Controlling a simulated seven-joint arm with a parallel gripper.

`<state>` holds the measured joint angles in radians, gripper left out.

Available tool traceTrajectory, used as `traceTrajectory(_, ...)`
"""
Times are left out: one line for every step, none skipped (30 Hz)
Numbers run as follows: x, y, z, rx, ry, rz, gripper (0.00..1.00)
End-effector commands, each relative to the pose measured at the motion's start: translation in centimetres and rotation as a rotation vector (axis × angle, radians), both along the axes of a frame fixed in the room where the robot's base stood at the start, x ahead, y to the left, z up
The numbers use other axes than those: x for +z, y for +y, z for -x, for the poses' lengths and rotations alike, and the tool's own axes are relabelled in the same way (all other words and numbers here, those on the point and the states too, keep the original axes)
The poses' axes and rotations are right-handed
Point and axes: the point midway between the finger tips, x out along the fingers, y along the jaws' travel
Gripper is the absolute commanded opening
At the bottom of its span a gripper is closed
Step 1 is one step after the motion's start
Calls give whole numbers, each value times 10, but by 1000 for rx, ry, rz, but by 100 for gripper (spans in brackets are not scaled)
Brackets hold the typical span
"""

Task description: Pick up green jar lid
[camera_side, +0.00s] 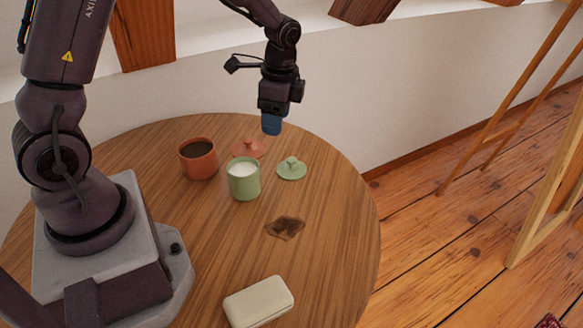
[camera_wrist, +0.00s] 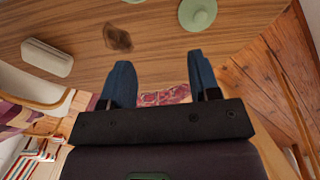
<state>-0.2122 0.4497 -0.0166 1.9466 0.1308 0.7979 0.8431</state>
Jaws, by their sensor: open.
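The green jar lid (camera_side: 291,168) lies on the round wooden table, a flat disc with a small knob on top. It also shows at the top edge of the wrist view (camera_wrist: 198,12). My gripper (camera_side: 271,124) hangs in the air above the table's far side, above and slightly left of the lid in the side view. Its blue fingers (camera_wrist: 160,84) are spread apart in the wrist view with nothing between them. The green jar (camera_side: 244,183) stands upright beside the lid, open, with white contents.
A terracotta jar (camera_side: 199,160) with dark contents and a terracotta lid (camera_side: 248,147) stand left of and behind the green jar. A cream case (camera_side: 258,302) lies near the front, with a dark knot-like patch (camera_side: 285,228) between. The table's right side is clear.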

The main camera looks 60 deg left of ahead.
Motion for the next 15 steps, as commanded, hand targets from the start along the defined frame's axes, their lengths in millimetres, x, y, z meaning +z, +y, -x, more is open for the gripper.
traceTrajectory(-19, 7, -10, -108, 26, 6, 56)
traceTrajectory(-28, 11, -16, -183, 34, 8, 56)
traceTrajectory(-36, 15, -24, -277, 40, 10, 56)
traceTrajectory(-41, 17, -29, -345, 41, 10, 56)
traceTrajectory(-44, 19, -34, -410, 40, 8, 56)
traceTrajectory(-44, 21, -41, -493, 33, 4, 56)
traceTrajectory(-43, 22, -46, -549, 26, -2, 56)
traceTrajectory(-39, 23, -51, -600, 17, -9, 56)
traceTrajectory(-37, 25, -55, -661, 12, -15, 56)
traceTrajectory(-36, 25, -56, -701, 11, -19, 56)
traceTrajectory(-36, 25, -57, -735, 12, -19, 56)
traceTrajectory(-36, 25, -57, -772, 16, -19, 56)
traceTrajectory(-36, 25, -57, -793, 17, -18, 56)
traceTrajectory(-37, 25, -57, -810, 19, -18, 56)
traceTrajectory(-39, 25, -57, -824, 20, -17, 56)
